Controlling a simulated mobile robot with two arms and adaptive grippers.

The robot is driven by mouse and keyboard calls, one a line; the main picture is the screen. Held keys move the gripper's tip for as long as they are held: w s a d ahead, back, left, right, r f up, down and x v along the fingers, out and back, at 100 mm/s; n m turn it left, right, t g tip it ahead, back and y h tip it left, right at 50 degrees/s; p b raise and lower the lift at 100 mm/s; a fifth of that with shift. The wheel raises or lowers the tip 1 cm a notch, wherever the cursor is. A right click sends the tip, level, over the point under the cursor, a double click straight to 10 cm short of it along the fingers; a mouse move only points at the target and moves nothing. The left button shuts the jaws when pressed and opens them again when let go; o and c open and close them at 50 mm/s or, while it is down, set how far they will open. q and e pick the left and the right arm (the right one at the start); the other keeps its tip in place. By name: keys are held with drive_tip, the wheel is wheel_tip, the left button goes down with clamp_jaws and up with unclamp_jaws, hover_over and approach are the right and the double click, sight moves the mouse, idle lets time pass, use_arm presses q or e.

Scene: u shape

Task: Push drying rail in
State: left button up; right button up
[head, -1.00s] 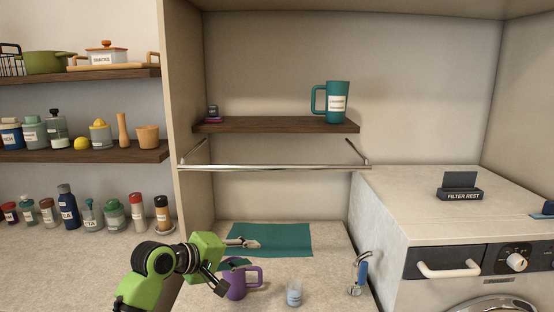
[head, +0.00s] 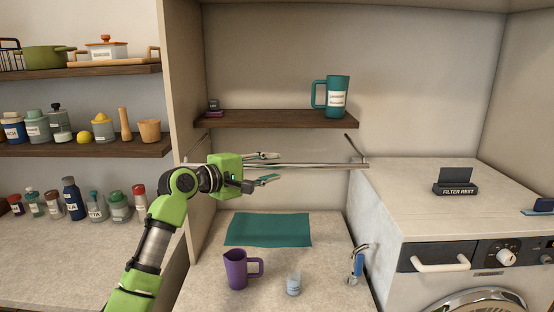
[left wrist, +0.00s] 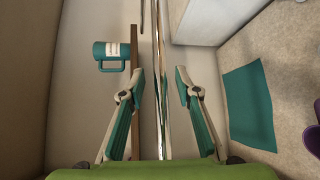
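The drying rail (head: 318,165) is a shiny metal bar under the dark shelf in the head view, with a side arm reaching back to the wall at its right end. Its left part is hidden behind my left gripper (head: 268,168), which is raised to the height of the bar. In the left wrist view the rail (left wrist: 159,75) runs lengthwise between the two spread fingers of my left gripper (left wrist: 163,85). The fingers are open, with a gap on both sides of the bar. My right gripper is in neither view.
The dark shelf (head: 270,119) above holds a teal mug (head: 337,97). Below are a teal mat (head: 268,229), a purple mug (head: 237,270) and a small cup (head: 293,284). The washer (head: 440,215) stands to the right, and a side panel (head: 183,90) rises left of the niche.

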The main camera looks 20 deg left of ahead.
use_arm(q)
drive_tip(key=shift+p+x, duration=0.3)
drive_tip(key=shift+x, duration=1.1)
drive_tip(key=shift+c, duration=0.3)
clamp_jaws()
drive_tip(key=shift+w+a, duration=0.1)
